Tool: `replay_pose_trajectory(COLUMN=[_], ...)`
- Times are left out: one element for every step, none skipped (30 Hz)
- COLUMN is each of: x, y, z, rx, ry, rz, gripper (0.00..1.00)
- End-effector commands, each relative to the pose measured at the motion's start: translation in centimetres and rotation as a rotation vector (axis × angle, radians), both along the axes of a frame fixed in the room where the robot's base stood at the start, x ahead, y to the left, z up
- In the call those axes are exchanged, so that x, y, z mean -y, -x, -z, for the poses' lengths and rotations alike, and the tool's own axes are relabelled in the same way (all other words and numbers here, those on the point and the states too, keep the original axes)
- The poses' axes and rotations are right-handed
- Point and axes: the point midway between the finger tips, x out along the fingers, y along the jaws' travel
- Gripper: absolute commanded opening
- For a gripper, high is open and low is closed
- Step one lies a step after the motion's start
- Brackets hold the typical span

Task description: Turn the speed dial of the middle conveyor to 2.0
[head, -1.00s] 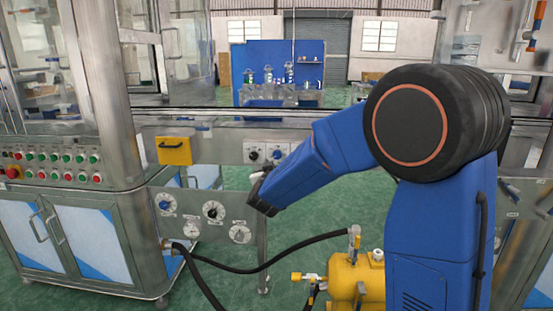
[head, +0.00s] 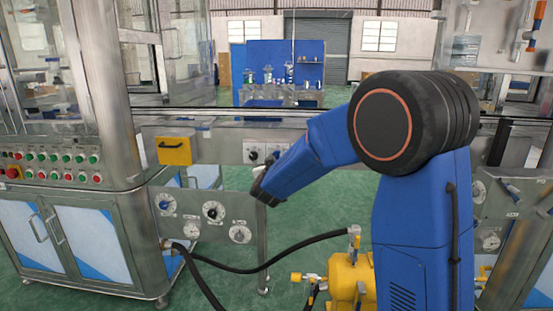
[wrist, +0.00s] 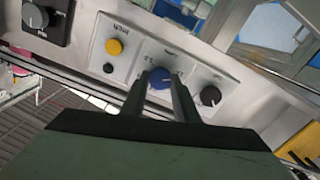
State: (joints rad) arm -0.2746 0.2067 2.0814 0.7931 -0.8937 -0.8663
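The blue dial (wrist: 158,78) sits on a pale panel in the wrist view, with a printed scale around it too small to read. In the head view the blue dial (head: 272,156) is partly behind my arm, on the conveyor's front panel. My gripper (wrist: 160,80) has its two fingers apart, one on each side of the blue dial, with the tips close to it. I cannot tell whether they touch it. In the head view the fingertips are hidden by my arm.
A black dial (wrist: 210,95) is beside the blue one, with a yellow button (wrist: 114,46) on the other side. A yellow box (head: 174,151) is on the conveyor front. A lower panel with several gauges (head: 214,211) and a yellow compressor (head: 350,280) stand nearer.

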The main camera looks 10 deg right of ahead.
Motion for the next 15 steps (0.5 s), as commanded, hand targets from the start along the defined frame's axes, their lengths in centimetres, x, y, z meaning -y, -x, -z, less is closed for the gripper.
replay_pose_trajectory(x=[0.0,0.0,0.0,0.0,0.0,0.0,0.0,0.0,0.0,0.0,0.01,0.01,0.01,0.02,0.02], y=[0.01,0.01,0.02,0.02,0.02,0.02,0.02,0.02,0.02,0.03,0.03,0.03,0.03,0.04,0.04], z=[0.01,0.01,0.01,0.01,0.01,0.02,0.02,0.02,0.02,0.02,0.03,0.03,0.03,0.02,0.02], rx=[0.0,0.001,0.002,0.002,0.004,0.006,0.009,0.012,0.017,0.021,0.025,0.032,0.039,0.045,0.054], ry=[-0.001,-0.002,-0.005,-0.008,-0.011,-0.02,-0.028,-0.036,-0.051,-0.065,-0.078,-0.1,-0.119,-0.138,-0.166], rz=[0.0,0.0,0.0,0.0,0.0,0.0,0.0,0.0,0.0,0.0,0.0,0.0,0.0,0.0,0.0], gripper=[0.05,0.05,0.05,0.05,0.05,0.05,0.05,0.05,0.05,0.05,0.05,0.05,0.05,0.05,0.05])
